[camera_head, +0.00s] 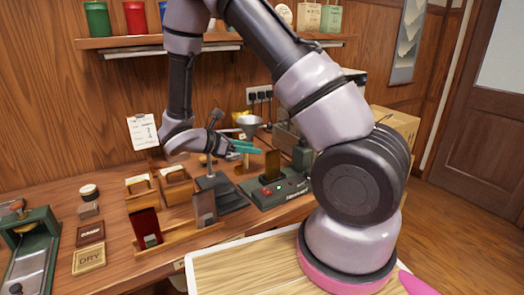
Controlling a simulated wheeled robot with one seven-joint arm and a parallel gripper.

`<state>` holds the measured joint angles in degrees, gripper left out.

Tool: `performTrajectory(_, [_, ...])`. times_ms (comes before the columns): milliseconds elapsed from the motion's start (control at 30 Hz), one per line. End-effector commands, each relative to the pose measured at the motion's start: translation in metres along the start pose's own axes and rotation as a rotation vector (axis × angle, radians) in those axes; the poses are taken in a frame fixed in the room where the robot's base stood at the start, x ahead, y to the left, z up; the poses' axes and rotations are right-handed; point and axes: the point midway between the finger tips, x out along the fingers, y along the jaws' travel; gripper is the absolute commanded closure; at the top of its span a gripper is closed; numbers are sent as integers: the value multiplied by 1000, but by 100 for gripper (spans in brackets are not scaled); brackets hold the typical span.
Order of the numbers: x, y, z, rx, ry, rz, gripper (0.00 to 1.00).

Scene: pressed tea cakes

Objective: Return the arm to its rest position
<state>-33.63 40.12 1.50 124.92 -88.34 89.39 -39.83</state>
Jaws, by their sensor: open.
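My arm rises from its pink-ringed base at the lower right, bends over the counter and comes down at the back. My gripper (246,147) is at the end of the arm, with teal fingers pointing right. It is open and appears empty. It hangs above the wooden counter (115,262), close to a dark upright stand (222,190) and a green device with a red button (275,192). The fingers overlap these in the picture, so I cannot tell the exact gap.
A shelf (120,42) with canisters runs along the back wall. Wooden holders (176,184), a dark red block (145,226), a "DRY" tile (89,259) and a green press (33,245) crowd the counter. Open floor (465,225) lies right.

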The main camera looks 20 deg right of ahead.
Motion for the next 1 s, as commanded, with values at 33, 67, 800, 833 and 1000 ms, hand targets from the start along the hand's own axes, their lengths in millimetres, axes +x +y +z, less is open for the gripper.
performTrajectory(33, [-8,1,0,0,1,3,53])
performTrajectory(67, [-12,1,0,1,0,3,53])
performTrajectory(800, [-29,-67,102,646,401,-369,53])
performTrajectory(833, [-30,-72,108,703,435,-398,53])
performTrajectory(1000, [-45,-100,141,1025,627,-553,53])
